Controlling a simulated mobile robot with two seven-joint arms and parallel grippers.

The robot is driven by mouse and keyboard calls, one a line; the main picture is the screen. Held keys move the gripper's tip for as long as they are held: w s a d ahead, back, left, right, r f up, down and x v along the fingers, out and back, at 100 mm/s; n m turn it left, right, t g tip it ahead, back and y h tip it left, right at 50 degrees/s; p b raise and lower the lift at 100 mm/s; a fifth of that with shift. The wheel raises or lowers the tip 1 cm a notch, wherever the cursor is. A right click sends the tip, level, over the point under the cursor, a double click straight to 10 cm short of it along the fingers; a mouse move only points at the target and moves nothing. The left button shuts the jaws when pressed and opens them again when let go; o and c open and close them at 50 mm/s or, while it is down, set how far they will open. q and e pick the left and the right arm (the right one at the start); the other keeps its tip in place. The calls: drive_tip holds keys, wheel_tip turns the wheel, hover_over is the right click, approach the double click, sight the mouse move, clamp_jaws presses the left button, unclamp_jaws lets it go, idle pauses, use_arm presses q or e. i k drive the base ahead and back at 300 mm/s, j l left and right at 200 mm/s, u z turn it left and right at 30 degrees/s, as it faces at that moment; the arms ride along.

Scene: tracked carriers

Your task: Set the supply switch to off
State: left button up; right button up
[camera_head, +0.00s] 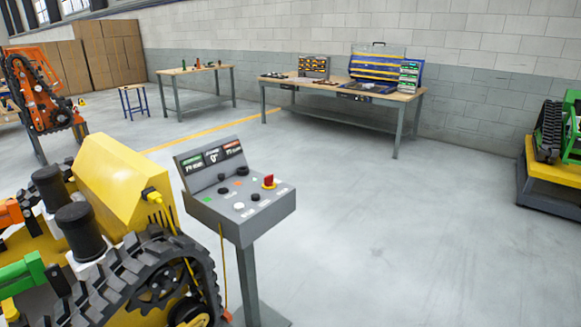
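A grey control console (240,212) stands on a post near the middle of the view. Its sloping top carries a red rotary switch (269,181) on a yellow plate at the right, which looks like the supply switch. Its label is too small to read, and I cannot tell its setting. Several black knobs and small coloured buttons sit to its left. An upright display panel (211,158) with green, white and red fields stands at the console's back. Neither of my grippers is in view.
A yellow tracked carrier (115,170) stands close on the left, with a yellow cable (165,215) plugged into it. A workbench (340,95) with tool cases stands along the back wall. Another tracked machine (560,135) is at the right edge. The floor right of the console is clear.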

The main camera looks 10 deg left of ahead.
sight(268, 180)
drive_tip(key=i+l+z, duration=0.1)
drive_tip(key=i, duration=0.4)
drive_tip(key=i+l+z, duration=0.1)
drive_tip(key=i+l, duration=0.15)
drive_tip(key=i, duration=0.3)
